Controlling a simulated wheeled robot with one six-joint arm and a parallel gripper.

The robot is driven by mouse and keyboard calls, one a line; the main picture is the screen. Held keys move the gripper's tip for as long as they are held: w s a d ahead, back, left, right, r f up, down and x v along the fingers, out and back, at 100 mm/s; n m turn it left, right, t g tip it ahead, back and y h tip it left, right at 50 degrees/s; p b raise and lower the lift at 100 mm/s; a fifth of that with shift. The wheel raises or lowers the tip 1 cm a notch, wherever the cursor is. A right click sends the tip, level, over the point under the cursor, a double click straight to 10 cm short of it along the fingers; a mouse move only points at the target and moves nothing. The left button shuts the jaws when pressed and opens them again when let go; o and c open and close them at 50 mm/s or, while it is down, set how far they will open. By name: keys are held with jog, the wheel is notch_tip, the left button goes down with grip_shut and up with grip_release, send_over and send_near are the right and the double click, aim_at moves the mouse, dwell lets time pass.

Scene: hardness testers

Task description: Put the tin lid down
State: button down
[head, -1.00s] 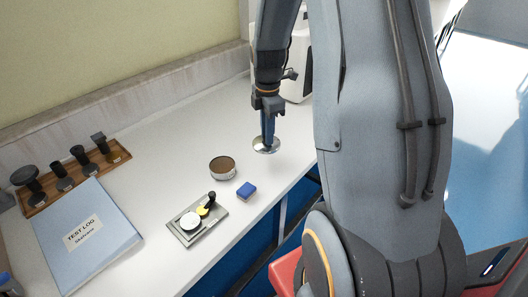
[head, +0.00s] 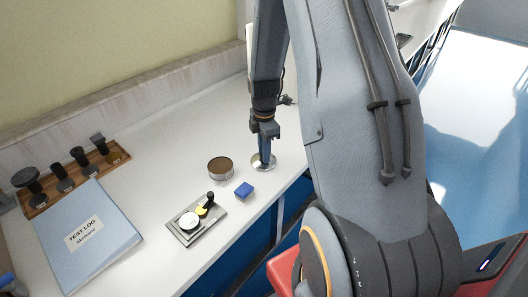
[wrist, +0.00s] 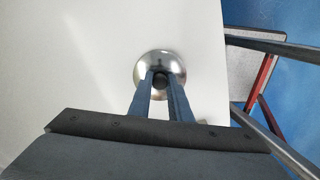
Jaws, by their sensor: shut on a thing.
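The tin lid (head: 257,165) is a shiny silver disc near the front edge of the white bench, right of the round tin. In the wrist view the lid (wrist: 150,62) shows with a dark knob at its centre. My gripper (head: 265,160) points down and is shut on the knob; its fingertips (wrist: 161,82) show on both sides of it. The lid is at or just above the bench top; I cannot tell if it touches. The round tin (head: 221,175) with a brown top stands to the left of the lid.
A grey tray (head: 183,238) with small pieces is further left. A blue test log binder (head: 105,250) and a wooden rack (head: 40,207) are at the far left. The bench (head: 190,120) behind the lid is clear.

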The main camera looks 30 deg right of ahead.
jog(key=c, duration=1.6)
grip_release()
jog(key=shift+f, duration=0.1)
jog(key=shift+c, duration=0.2)
notch_tip(320, 180, up, 12)
jog(key=b, duration=0.3)
jog(key=s+a+m, duration=1.5)
jog(key=m, duration=0.1)
jog(key=shift+a+m+t, duration=0.2)
jog(key=shift+m+t, duration=0.2)
jog(key=shift+s, duration=0.1)
